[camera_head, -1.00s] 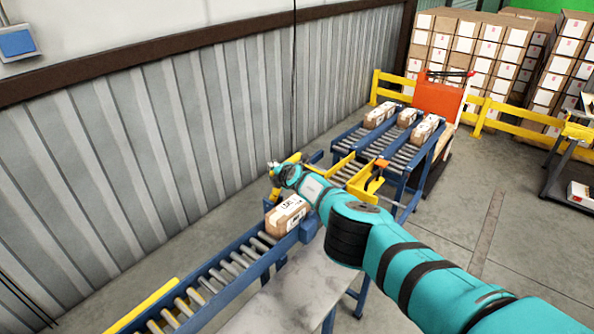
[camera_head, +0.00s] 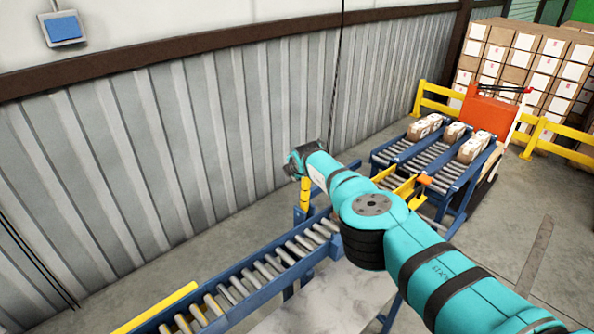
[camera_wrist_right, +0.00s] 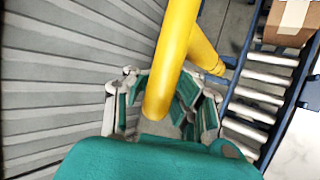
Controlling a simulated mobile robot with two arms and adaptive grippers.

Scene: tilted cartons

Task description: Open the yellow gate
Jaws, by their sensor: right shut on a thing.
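The yellow gate is a bar that shows below my right wrist in the head view (camera_head: 305,196), beside the far part of the roller conveyor. In the right wrist view the gate's bar (camera_wrist_right: 176,62) runs from the top down between the fingers. My right gripper (camera_wrist_right: 163,92) is shut on this bar, with fingers on both sides of it. In the head view my arm hides most of the fingers and the gate's far part. My left gripper is in neither view.
A blue-framed roller conveyor (camera_head: 262,277) runs along the corrugated wall (camera_head: 150,160). A carton (camera_wrist_right: 291,22) sits on rollers in the wrist view. Cartons (camera_head: 470,147) lie on the sloped lanes at the back, near a red panel (camera_head: 490,110) and yellow rails.

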